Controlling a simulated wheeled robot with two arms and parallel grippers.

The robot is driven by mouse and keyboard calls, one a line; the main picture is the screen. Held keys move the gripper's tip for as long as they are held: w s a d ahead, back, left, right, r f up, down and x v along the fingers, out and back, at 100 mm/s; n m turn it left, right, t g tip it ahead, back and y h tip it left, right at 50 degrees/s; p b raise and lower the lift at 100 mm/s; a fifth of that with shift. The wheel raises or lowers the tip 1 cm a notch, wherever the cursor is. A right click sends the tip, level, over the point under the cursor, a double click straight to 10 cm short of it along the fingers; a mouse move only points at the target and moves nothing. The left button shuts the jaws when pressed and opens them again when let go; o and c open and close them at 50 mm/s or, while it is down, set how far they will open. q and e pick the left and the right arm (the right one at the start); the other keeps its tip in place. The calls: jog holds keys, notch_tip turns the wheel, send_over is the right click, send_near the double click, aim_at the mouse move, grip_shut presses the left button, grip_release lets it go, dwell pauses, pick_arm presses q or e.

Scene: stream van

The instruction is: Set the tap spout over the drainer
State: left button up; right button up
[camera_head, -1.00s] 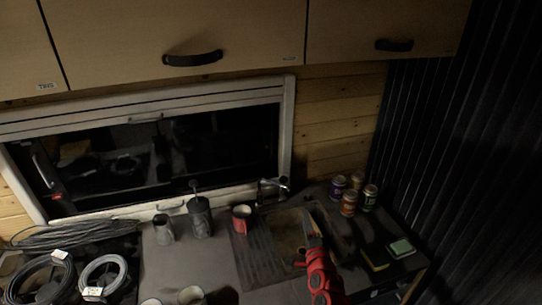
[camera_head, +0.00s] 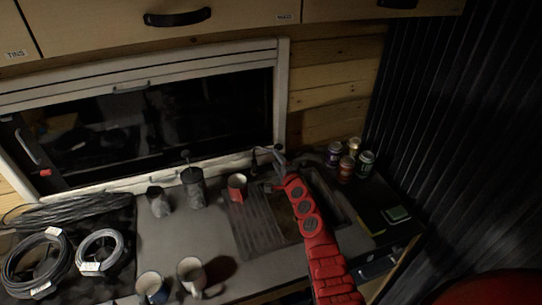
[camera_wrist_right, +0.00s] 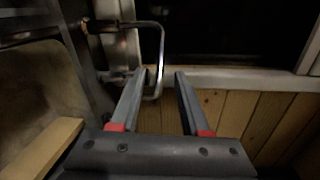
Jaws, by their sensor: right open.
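The tap (camera_head: 262,158) stands at the back edge of the sink (camera_head: 322,190), by the wall. The drainer (camera_head: 262,228) is the grooved panel left of the basin. My right gripper (camera_head: 279,160) is at the tap, its red arm reaching over the sink. In the right wrist view the tap's bent metal spout (camera_wrist_right: 161,60) appears between the tips of the open right gripper (camera_wrist_right: 160,72). The fingers do not appear closed on it, and I cannot tell the exact depth. My left gripper is not in view.
A red mug (camera_head: 237,187) stands close left of the tap. Several cans (camera_head: 346,168) stand right of the sink. Two mugs (camera_head: 190,275) stand at the front, and cable coils (camera_head: 38,264) lie at the left.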

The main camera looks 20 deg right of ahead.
aim_at(271, 150)
jog(key=w+b, duration=0.1)
jog(key=w, duration=0.1)
jog(key=w+b, duration=0.2)
jog(key=w+f+b, duration=0.1)
jog(key=w, duration=0.1)
jog(key=shift+w+a, duration=0.1)
jog(key=shift+a, duration=0.05)
jog(key=shift+w+r+b, duration=0.1)
jog(key=shift+b, duration=0.2)
grip_shut()
dwell(1.0)
